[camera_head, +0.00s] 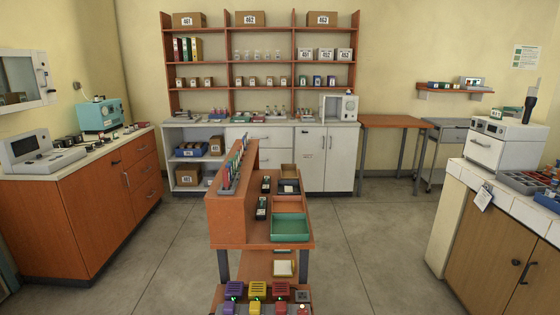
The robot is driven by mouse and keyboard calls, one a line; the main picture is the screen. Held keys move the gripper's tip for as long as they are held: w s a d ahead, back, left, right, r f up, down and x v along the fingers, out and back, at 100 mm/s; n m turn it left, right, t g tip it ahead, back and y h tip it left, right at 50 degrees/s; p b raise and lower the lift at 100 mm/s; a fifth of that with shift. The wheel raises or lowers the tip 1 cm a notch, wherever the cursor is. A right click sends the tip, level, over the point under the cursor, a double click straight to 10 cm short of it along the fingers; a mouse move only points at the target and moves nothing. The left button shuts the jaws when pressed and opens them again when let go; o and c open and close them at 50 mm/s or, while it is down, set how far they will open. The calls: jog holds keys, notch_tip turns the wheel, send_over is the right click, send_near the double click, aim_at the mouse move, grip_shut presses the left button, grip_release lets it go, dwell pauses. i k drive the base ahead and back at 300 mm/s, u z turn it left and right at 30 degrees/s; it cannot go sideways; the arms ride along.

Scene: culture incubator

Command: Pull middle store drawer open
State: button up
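A white storage cabinet (328,150) stands along the back wall. Its middle section has a stack of drawers (275,132) with dark handles; their fronts look shut. The lower part of the stack is hidden behind the wooden unit in the middle of the room. An orange-brown cabinet (90,215) on the left also has a stack of drawers (146,170), which look shut. I cannot tell which stack is the store. My gripper is not in view.
A wooden unit (225,215) with a green tray (289,227) stands in the middle, between me and the back cabinet. The floor is clear on its left (165,250) and right (370,240). A white-topped counter (470,215) bounds the right side.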

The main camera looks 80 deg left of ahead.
aim_at(268, 158)
jog(key=z, duration=0.05)
jog(key=i, duration=0.15)
jog(key=u, duration=2.85)
jog(key=k, duration=0.8)
jog(key=u, duration=0.2)
jog(key=i, duration=0.8)
jog(key=z, duration=0.05)
